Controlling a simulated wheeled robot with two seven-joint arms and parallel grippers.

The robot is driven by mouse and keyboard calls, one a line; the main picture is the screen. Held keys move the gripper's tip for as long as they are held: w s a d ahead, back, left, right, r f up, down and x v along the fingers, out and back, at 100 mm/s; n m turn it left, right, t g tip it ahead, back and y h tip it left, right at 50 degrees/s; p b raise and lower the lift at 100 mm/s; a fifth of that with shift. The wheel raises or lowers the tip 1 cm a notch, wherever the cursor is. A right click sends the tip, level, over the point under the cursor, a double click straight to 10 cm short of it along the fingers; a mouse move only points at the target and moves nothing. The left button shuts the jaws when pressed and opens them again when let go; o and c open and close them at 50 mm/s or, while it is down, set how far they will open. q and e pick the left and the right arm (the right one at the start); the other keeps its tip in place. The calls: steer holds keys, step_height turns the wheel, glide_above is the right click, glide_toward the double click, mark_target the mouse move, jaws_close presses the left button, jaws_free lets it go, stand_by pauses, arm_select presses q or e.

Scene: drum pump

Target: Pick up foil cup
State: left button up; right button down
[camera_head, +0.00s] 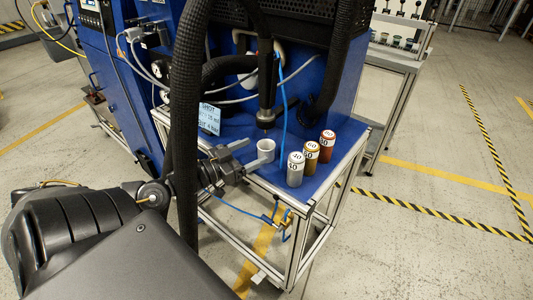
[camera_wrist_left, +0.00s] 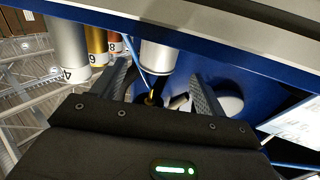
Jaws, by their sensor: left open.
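A pale, open-topped cup (camera_head: 266,145), which looks like the foil cup, stands upright on the blue tabletop near its front edge. My left gripper (camera_head: 256,153) comes in from the left, low over the table, with its fingers spread and pointing at the cup. In the left wrist view, the cup (camera_wrist_left: 158,56) shows beyond and between the open fingertips (camera_wrist_left: 158,75). The fingers seem to be on either side of the cup's near part; I cannot tell whether either touches it. My right gripper is not in view.
Right of the cup stand a silver canister (camera_head: 295,172), a gold canister (camera_head: 311,159) and an orange canister (camera_head: 327,147). A dark nozzle (camera_head: 266,110) hangs just behind the cup. A blue hose runs down beside it. A small sign (camera_head: 209,118) stands at the left.

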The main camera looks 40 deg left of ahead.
mark_target(266, 146)
arm_select(q)
steer(key=shift+w+d, duration=0.1)
steer(key=shift+w, duration=0.15)
steer(key=shift+x, duration=2.55)
steer(key=shift+d+f, duration=0.15)
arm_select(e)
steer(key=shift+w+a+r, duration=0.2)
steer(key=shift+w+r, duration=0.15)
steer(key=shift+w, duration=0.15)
arm_select(q)
steer(key=c, duration=1.1)
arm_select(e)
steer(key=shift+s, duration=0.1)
